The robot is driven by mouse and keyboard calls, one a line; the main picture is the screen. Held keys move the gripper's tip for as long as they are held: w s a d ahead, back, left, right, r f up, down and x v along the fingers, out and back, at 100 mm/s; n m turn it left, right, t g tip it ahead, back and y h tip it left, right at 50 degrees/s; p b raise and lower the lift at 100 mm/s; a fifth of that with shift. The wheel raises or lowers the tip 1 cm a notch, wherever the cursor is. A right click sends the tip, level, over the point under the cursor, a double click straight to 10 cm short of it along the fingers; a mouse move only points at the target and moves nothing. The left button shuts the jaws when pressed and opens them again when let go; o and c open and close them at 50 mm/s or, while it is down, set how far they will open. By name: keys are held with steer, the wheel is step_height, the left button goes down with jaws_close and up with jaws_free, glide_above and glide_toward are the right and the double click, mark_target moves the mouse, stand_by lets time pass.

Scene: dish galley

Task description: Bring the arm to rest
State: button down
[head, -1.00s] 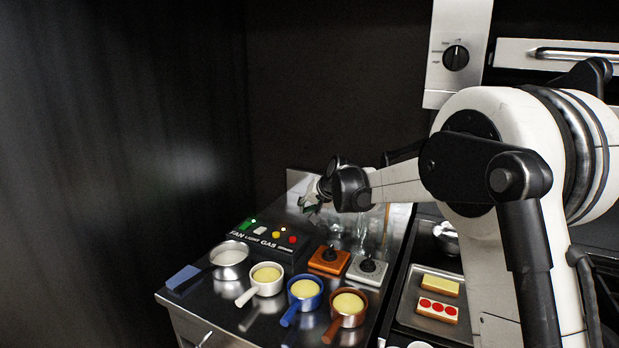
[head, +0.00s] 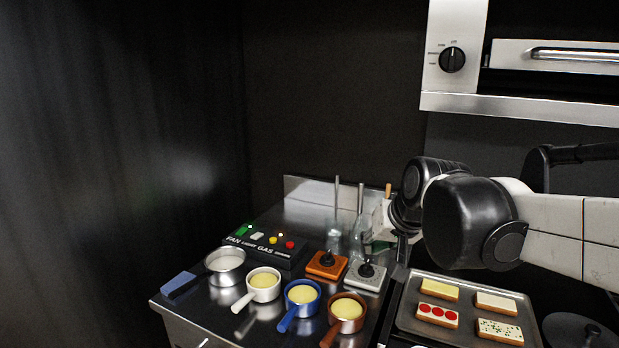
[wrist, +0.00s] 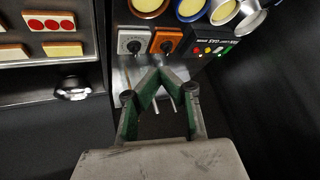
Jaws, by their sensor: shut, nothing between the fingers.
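My gripper (wrist: 154,72) is shut and empty, its green-lined fingers meeting at the tips in the wrist view. In the head view my gripper (head: 376,232) shows only in part, near the back right of the steel counter, beside the upright glass bottles. My arm reaches in from the right and hides part of the gripper. I cannot tell from the views how far it is from the bottles.
A control box (head: 262,245), an orange knob block (head: 326,264) and a grey knob block (head: 365,274) stand on the counter. A steel pan (head: 226,266) and white, blue (head: 302,297) and brown (head: 347,312) pots stand in front. A tray (head: 408,312) holds several topped slabs.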

steer(key=s+d+f, duration=0.2)
steer(key=s+f, duration=0.1)
steer(key=s, duration=0.3)
steer(key=s+d+f+h, duration=0.1)
steer(key=s+d+f, duration=0.1)
steer(key=s, duration=0.5)
steer(key=s+d+f+h+b, duration=0.1)
steer(key=s+d+f, duration=0.2)
steer(key=s, duration=0.4)
steer(key=shift+s+f, duration=0.2)
steer(key=shift+f, duration=0.3)
